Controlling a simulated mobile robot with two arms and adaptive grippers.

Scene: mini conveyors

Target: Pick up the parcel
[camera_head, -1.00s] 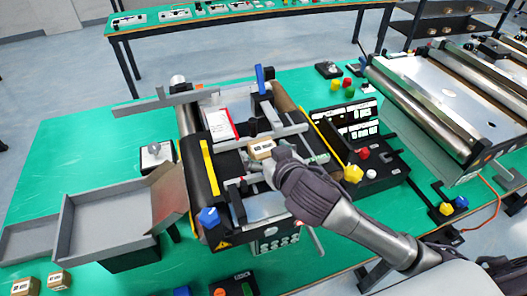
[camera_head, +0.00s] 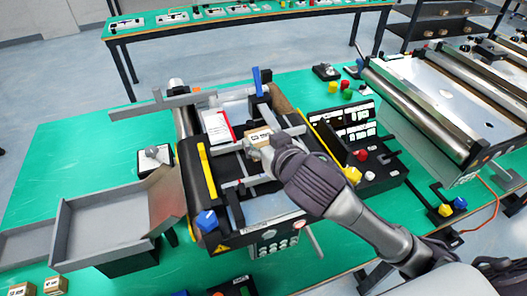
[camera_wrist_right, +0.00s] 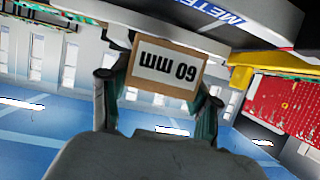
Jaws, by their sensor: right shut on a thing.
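The parcel (camera_head: 257,136) is a small brown box with a white printed label. My right gripper (camera_head: 262,144) is shut on it, above the mini conveyor (camera_head: 212,196). In the right wrist view the parcel (camera_wrist_right: 167,66) sits between the two fingers of the right gripper (camera_wrist_right: 160,95), its label facing the camera. The parcel's underside is hidden, so I cannot tell how far it is above the conveyor. My left gripper does not show.
A white and red box (camera_head: 217,127) lies on the conveyor, left of the parcel. Grey trays (camera_head: 62,222) stand at the left, with two small brown boxes (camera_head: 55,285) at the lower left. A black control panel (camera_head: 372,170) is at the right.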

